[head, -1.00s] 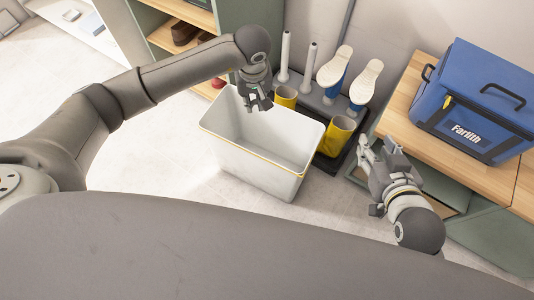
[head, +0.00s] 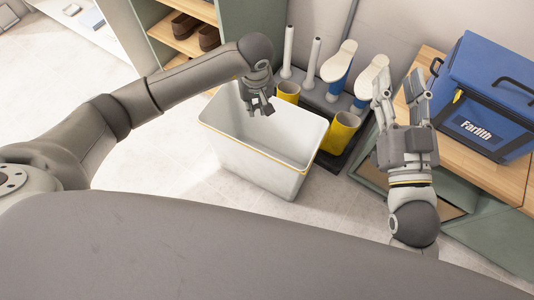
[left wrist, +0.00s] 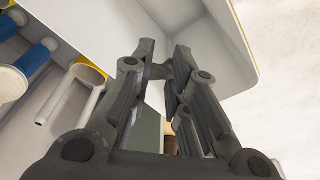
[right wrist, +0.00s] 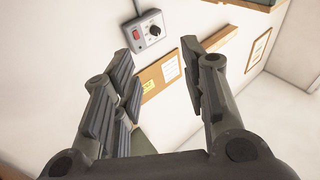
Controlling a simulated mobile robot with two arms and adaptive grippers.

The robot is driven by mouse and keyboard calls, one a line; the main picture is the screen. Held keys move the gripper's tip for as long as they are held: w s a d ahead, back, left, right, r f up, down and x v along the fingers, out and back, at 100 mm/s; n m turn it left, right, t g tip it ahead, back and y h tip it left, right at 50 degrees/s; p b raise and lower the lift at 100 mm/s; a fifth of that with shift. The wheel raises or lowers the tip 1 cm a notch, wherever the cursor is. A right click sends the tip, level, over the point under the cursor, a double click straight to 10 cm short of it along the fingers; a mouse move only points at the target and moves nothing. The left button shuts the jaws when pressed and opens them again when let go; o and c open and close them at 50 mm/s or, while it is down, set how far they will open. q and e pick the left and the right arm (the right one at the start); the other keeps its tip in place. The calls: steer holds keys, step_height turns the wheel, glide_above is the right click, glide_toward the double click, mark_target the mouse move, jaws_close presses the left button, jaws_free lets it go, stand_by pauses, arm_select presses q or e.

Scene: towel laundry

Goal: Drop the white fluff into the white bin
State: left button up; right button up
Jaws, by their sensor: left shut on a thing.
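The white bin (head: 255,172) stands open on the floor in the middle of the head view, with a yellow line along its rim. Its pale wall also fills the top of the left wrist view (left wrist: 215,25). My left gripper (head: 262,108) points down over the bin's opening near its back edge. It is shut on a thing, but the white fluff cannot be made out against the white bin. My right gripper (head: 399,85) is raised to the right of the bin. Its fingers are apart and empty, also in the right wrist view (right wrist: 160,55).
Yellow and blue boots (head: 343,130) stand on a dark rack just behind the bin. A blue cooler bag (head: 480,110) sits on a wooden bench at the right. A shoe shelf (head: 180,45) is behind on the left. Pale floor lies clear left of the bin.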

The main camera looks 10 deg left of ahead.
arm_select(q)
steer(key=shift+f, duration=0.35)
arm_select(e)
steer(key=shift+s+r+t, duration=0.25)
steer(key=shift+r+t, duration=0.45)
steer(key=shift+r, duration=0.35)
arm_select(q)
steer(key=o, duration=0.7)
steer(key=shift+r, duration=0.1)
step_height(320, 180, up, 12)
steer(key=s, duration=0.1)
steer(key=shift+s+d, duration=0.3)
steer(key=shift+d, duration=0.1)
steer(key=shift+s+f, duration=0.1)
steer(key=shift+f, duration=0.15)
arm_select(e)
steer(key=shift+s+f, duration=0.1)
